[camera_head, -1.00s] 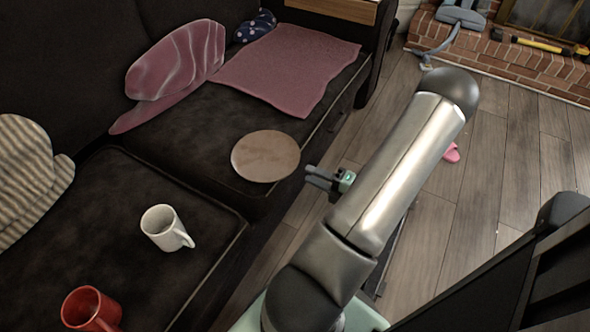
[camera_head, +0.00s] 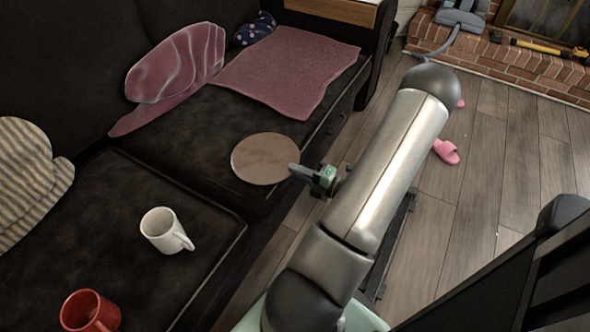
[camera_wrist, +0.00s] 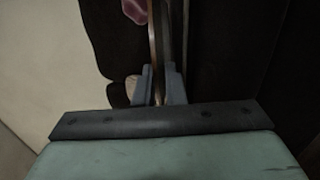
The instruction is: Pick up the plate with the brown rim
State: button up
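The plate with the brown rim (camera_head: 264,158) lies flat near the front edge of the dark sofa seat, its face a dull brownish grey. My gripper (camera_head: 292,170) is at the plate's right edge, with the fingers overlapping each other in the head view. In the wrist view, the brown rim (camera_wrist: 154,40) appears edge-on and runs down between the two fingers (camera_wrist: 159,88). The fingers are close together with the rim between them and look shut on it. The view is dark, and the exact contact is hard to see.
A white mug (camera_head: 165,232) and a red mug (camera_head: 90,312) stand on the nearer seat cushion. A pink cloth (camera_head: 285,72) and a pink patterned pillow (camera_head: 178,68) lie beyond the plate.

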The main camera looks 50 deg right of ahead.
grip_shut()
notch_tip(320, 180, up, 3)
jog(key=p, duration=0.2)
jog(key=shift+f+p, duration=0.2)
jog(key=shift+p, duration=0.15)
jog(key=s+d+r+p, duration=0.1)
jog(key=s+r+p, duration=0.1)
jog(key=s, duration=0.5)
jog(key=s+d+r+p, duration=0.1)
jog(key=s+r+p, duration=0.2)
jog(key=s, duration=0.3)
jog(key=shift+s+d+p, duration=0.3)
jog(key=shift+s+p, duration=0.1)
jog(key=shift+p, duration=0.3)
jog(key=shift+w, duration=0.1)
